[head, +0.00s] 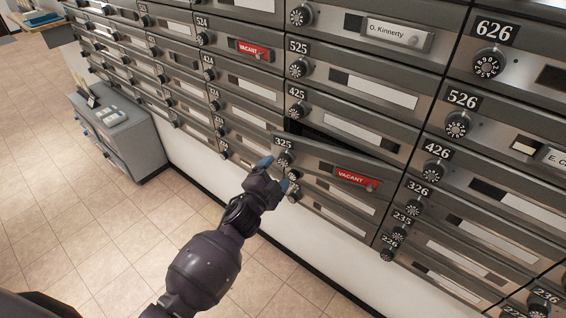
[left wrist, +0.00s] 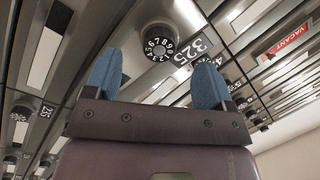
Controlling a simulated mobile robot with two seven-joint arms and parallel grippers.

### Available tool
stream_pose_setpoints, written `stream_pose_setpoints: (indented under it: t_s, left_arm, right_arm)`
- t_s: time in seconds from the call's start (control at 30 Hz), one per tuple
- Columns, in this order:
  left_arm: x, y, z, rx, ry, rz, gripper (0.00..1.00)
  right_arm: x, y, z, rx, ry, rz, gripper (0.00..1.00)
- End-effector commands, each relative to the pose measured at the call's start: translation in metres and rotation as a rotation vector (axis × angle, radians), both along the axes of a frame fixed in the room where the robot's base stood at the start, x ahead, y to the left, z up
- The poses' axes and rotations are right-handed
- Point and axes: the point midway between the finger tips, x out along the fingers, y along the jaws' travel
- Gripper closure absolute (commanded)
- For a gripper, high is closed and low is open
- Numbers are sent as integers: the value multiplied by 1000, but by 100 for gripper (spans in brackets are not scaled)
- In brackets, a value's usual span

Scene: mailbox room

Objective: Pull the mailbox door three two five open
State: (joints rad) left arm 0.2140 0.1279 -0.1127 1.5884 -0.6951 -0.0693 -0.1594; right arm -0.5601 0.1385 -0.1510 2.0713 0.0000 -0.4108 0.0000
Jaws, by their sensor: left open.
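Mailbox door 325 (head: 320,165) is in the head view, with a black number plate, a round dial (head: 284,159) and a red VACANT tag (head: 356,180). The door sits tilted out of line, with a dark gap along its upper edge, so it stands partly open. My left gripper (head: 276,173) is open at the door's left end, just below the dial. In the left wrist view, the two blue fingers stand apart with the 325 dial (left wrist: 160,43) showing beyond and between them. I cannot tell whether a finger touches the door. My right gripper is out of view.
Closed mailbox doors surround it, including 425 (head: 340,105) above and 426 (head: 480,180) to the right, each with a protruding dial. A grey cabinet (head: 125,140) stands against the wall at the left. The tiled floor (head: 80,220) is clear in front.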

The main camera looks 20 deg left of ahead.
Motion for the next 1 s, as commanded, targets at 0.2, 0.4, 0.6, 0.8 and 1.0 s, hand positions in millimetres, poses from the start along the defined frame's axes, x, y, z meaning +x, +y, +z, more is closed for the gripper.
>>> stream_pose_setpoints:
  t_s: [0.2, 0.4, 0.6, 0.8, 1.0]
  left_arm:
    - [31, -4, -2, -1, 2, 0, 23]
    - [46, -5, -2, -1, 2, 1, 23]
    - [50, -6, 0, -1, 1, 1, 23]
    - [50, -6, 0, -1, 1, 1, 26]
    - [50, -6, 0, -1, 1, 1, 57]
  right_arm:
    - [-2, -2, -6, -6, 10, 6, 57]
    - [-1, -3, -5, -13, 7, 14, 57]
    - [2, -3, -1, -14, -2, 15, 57]
    - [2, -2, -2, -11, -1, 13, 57]
    - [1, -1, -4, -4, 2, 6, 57]
